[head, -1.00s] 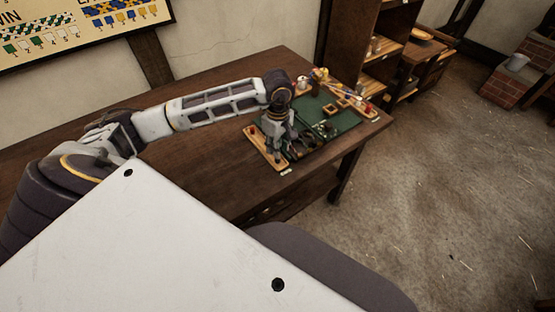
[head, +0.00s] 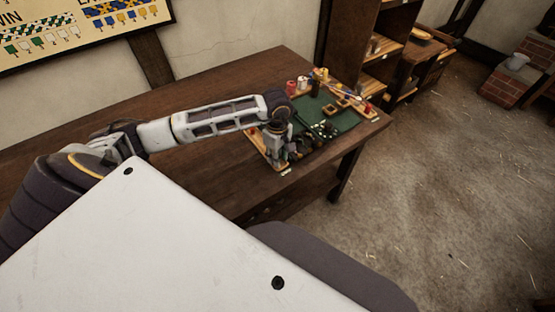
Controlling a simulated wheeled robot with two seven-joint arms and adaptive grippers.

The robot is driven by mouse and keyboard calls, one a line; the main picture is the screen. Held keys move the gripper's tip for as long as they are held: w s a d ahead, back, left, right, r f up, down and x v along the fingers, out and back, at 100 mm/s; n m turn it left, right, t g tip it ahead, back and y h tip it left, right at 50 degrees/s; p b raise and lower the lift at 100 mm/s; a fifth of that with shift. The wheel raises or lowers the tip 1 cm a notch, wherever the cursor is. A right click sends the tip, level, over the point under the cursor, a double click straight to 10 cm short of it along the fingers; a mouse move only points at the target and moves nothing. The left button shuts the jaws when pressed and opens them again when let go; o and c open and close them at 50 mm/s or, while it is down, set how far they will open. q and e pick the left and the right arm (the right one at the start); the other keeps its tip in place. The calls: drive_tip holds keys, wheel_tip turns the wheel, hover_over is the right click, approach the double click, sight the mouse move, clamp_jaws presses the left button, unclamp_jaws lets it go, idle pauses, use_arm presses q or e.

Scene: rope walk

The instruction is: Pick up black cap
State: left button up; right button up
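My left arm reaches in from the left over the table, and my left gripper (head: 290,158) points down at the near edge of the green mat (head: 340,122). Its fingers are small and dark against the clutter, so I cannot tell whether they are open or shut, or whether they hold anything. I cannot pick out the black cap for certain. Several dark small items (head: 318,142) lie on the mat just right of the gripper. My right gripper is not in view.
The dark wooden table (head: 220,100) is bare to the left of the mat. A wooden strip (head: 254,141) borders the mat at left. Red and white spools (head: 302,83) and a yellow one stand at its back. A shelf (head: 375,50) stands behind; open floor lies right.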

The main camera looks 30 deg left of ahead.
use_arm(q)
drive_tip(key=c, duration=0.6)
wheel_tip(320, 180, up, 10)
idle(0.9)
